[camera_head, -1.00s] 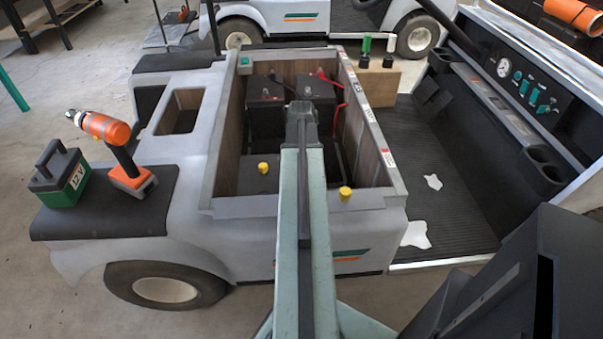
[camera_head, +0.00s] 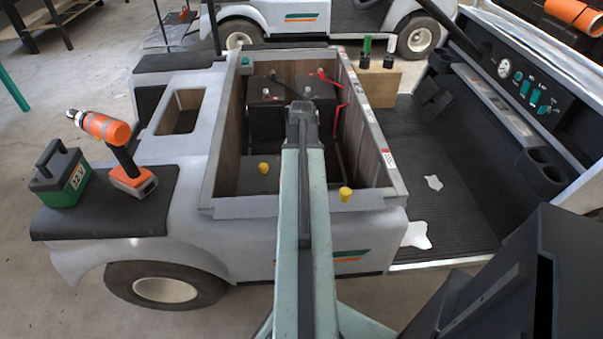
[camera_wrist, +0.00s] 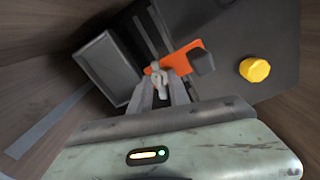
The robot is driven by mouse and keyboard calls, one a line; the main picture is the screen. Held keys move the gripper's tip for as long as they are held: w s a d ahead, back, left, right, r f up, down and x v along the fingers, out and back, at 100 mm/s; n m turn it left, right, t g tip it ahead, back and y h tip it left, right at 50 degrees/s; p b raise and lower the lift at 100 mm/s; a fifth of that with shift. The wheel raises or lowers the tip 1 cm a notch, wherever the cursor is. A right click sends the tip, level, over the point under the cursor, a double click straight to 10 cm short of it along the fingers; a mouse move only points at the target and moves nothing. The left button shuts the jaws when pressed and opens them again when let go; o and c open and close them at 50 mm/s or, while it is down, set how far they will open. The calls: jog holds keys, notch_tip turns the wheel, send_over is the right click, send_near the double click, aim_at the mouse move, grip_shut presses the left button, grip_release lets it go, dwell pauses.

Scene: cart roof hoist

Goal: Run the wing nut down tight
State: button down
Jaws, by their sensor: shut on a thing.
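In the wrist view my gripper (camera_wrist: 163,90) reaches down into the cart's bay, its two grey fingers close together. A small pale grey piece, seemingly the wing nut (camera_wrist: 158,77), sits between the fingertips, and they are shut on it. Its thread and underside are hidden, so I cannot tell how far down it sits. An orange bar (camera_wrist: 178,58) with a dark end lies right at the nut. In the head view my arm crosses the front wall of the bay (camera_head: 245,207) and hides the nut and the gripper.
Dark batteries (camera_head: 265,95) with red leads stand in the bay. A yellow cap (camera_wrist: 254,69) lies right of the nut. The bay's wooden walls (camera_head: 366,135) are close. A drill (camera_head: 115,150) and a green 12 V box (camera_head: 60,175) stand on the left deck.

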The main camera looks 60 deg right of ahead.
jog(key=shift+s+d+m, duration=0.15)
jog(key=shift+m, duration=1.75)
jog(key=c, duration=1.2)
grip_release()
jog(key=shift+c, duration=0.2)
jog(key=shift+r, duration=0.1)
jog(key=shift+r+p, duration=0.3)
jog(key=shift+p, duration=0.1)
notch_tip(320, 180, up, 7)
jog(key=p, duration=0.7)
